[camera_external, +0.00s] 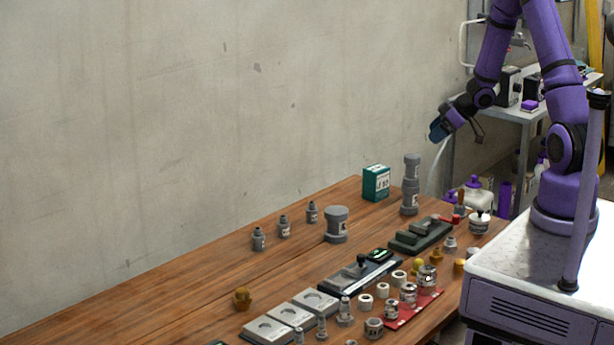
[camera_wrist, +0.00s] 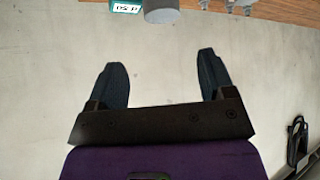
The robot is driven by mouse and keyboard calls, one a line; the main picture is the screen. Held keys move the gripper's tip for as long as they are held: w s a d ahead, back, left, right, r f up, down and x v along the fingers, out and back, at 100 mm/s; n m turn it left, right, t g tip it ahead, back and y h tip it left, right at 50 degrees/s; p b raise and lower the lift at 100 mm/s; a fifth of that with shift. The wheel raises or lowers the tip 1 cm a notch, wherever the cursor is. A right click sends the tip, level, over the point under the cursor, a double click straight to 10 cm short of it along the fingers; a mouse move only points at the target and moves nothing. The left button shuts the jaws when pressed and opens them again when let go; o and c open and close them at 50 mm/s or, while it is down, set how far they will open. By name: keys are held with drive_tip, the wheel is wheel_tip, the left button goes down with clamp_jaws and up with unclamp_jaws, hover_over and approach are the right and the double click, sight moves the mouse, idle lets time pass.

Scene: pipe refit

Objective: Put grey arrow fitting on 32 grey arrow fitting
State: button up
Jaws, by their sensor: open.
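Several grey fittings stand on the wooden table; their labels and any arrows are too small to read, so I cannot tell which ones the task names. A tall grey stacked fitting (camera_external: 411,186) stands at the back right. A wide grey fitting (camera_external: 337,225) stands left of it. Three small grey fittings (camera_external: 284,227) stand in a row further left. In the wrist view a large grey round piece (camera_wrist: 161,9) shows at the top edge, cut off. My gripper (camera_external: 435,133) is raised above the table's far right end; its fingers (camera_wrist: 162,75) are apart and empty.
A green box (camera_external: 376,183) stands beside the tall fitting. Grey plates (camera_external: 316,302), a black-and-grey tray (camera_external: 345,281), a red mat (camera_external: 428,299) and several white and metal fittings crowd the table's front. The back left is mostly clear, along a concrete wall.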

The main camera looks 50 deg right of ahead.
drive_tip(key=s+a+r+m+h, duration=0.1)
drive_tip(key=s+r+m+h, duration=0.2)
drive_tip(key=r, duration=0.7)
drive_tip(key=s+a+r+m+h, duration=0.1)
drive_tip(key=s+a+r+h, duration=0.2)
drive_tip(key=r, duration=0.7)
drive_tip(key=s+a+r+g, duration=0.1)
drive_tip(key=s+a+r, duration=0.1)
drive_tip(key=s, duration=0.5)
drive_tip(key=s+a+r+m+y, duration=0.1)
drive_tip(key=s+a+r, duration=0.2)
drive_tip(key=s+a, duration=0.2)
drive_tip(key=s+a+r+m+g, duration=0.1)
drive_tip(key=s+a+r, duration=0.1)
drive_tip(key=s, duration=0.8)
drive_tip(key=shift+s+a+r+g+y, duration=0.2)
drive_tip(key=shift+a+r+g+y, duration=0.15)
drive_tip(key=shift+a, duration=0.55)
